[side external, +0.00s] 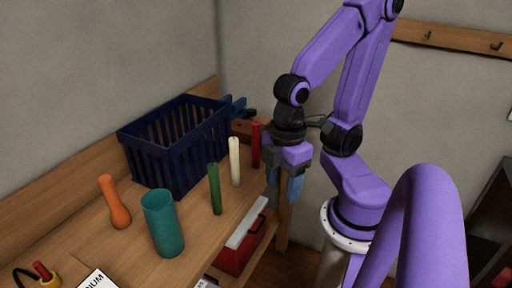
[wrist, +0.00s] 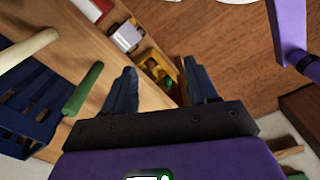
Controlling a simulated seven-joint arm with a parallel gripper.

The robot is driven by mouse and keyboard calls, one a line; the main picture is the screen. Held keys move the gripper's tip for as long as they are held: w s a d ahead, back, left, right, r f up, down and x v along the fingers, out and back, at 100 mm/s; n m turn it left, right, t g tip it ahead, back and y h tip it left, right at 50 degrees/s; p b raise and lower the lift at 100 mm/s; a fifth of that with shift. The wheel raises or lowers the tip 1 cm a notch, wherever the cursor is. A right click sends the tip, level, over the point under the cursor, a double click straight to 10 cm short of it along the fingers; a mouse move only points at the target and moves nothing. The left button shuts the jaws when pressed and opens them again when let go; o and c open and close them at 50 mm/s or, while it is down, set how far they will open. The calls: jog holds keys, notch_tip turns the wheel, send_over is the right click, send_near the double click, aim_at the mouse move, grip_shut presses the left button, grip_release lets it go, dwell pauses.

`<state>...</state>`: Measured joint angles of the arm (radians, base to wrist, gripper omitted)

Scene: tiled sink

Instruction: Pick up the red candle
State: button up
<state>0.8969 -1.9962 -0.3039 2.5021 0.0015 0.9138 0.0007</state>
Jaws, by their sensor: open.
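The red candle (side external: 255,146) stands upright on the wooden shelf at its far end in the side external view. I cannot make it out in the wrist view. My gripper (side external: 284,200) points down just to the right of the candle, by the shelf's edge, and appears apart from it. In the wrist view its two blue-grey fingers (wrist: 160,82) are spread, with nothing visible held between them.
A white candle (side external: 235,162) and a green candle (side external: 215,188) stand nearer the camera. A navy basket (side external: 160,158) is behind them. An orange vase (side external: 115,203) and a teal cup (side external: 162,224) stand at the front. A red toolbox (side external: 238,252) sits below.

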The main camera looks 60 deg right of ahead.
jog(key=w+d+f+n+h, duration=0.2)
jog(key=w+d+f+h, duration=0.2)
jog(key=d+f+h, duration=0.35)
jog(key=n+t+h, duration=0.8)
jog(key=n+t, duration=0.2)
send_near(256, 147)
jog(key=x, duration=0.8)
jog(key=shift+f, duration=0.1)
jog(key=shift+x, duration=2.7)
grip_shut()
